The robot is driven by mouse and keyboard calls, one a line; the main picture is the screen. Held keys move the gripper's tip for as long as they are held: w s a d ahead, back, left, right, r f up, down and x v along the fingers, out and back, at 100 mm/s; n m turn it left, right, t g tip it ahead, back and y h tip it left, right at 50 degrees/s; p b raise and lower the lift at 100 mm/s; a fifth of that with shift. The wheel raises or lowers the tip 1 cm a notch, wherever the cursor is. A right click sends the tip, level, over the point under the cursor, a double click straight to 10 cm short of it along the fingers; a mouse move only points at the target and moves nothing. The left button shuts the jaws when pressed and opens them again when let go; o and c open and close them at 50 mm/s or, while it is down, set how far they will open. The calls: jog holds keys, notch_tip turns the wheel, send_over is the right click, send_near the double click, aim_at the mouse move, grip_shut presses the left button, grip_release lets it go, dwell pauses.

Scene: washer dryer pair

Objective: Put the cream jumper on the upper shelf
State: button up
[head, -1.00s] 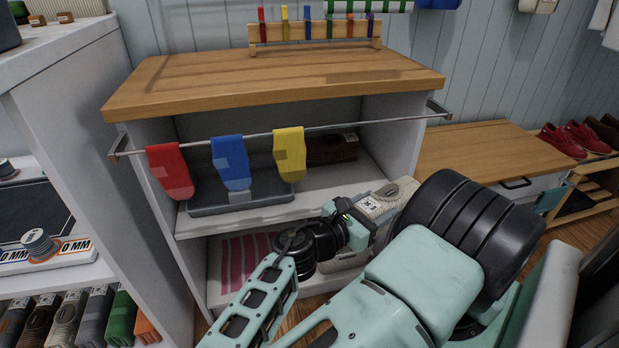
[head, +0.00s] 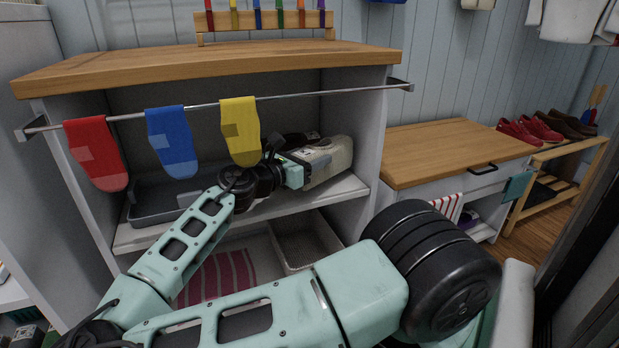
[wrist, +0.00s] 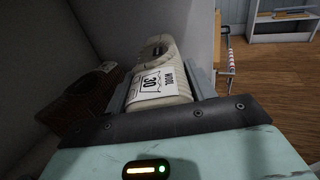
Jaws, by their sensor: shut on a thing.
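The cream jumper (head: 335,158) is a folded, ribbed bundle with a white care label. My gripper (head: 305,166) is shut on it at the right part of the upper shelf (head: 345,188), inside the open cabinet. In the wrist view the jumper (wrist: 163,58) sticks out beyond my gripper (wrist: 165,95), its label reading "WOOL 30". I cannot tell whether its underside touches the shelf. A brown folded item (wrist: 88,98) lies beside it on the shelf, largely hidden in the head view.
A grey tray (head: 150,208) is at the shelf's left. Red (head: 97,155), blue (head: 170,140) and yellow (head: 240,130) socks hang on the front rail (head: 300,96). Below are a pink striped cloth (head: 215,280) and a light bin (head: 300,245). The cabinet's right wall is close to the jumper.

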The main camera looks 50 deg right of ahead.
jog(key=shift+w+d, duration=0.2)
jog(key=shift+w, duration=0.1)
jog(key=shift+f+b, duration=0.25)
jog(key=shift+b, duration=0.05)
notch_tip(320, 180, down, 3)
jog(key=b, duration=0.2)
jog(key=shift+b, duration=0.35)
jog(key=o, duration=1.3)
jog(key=shift+f, duration=0.1)
jog(key=a+p, duration=0.1)
jog(key=a, duration=0.3)
jog(key=w+a+p, duration=0.1)
jog(key=a+p, duration=0.1)
jog(key=a, duration=0.2)
jog(key=w+a+p, duration=0.1)
jog(key=a, duration=0.2)
jog(key=shift+a+r+p, duration=0.2)
jog(key=shift+a+p, duration=0.2)
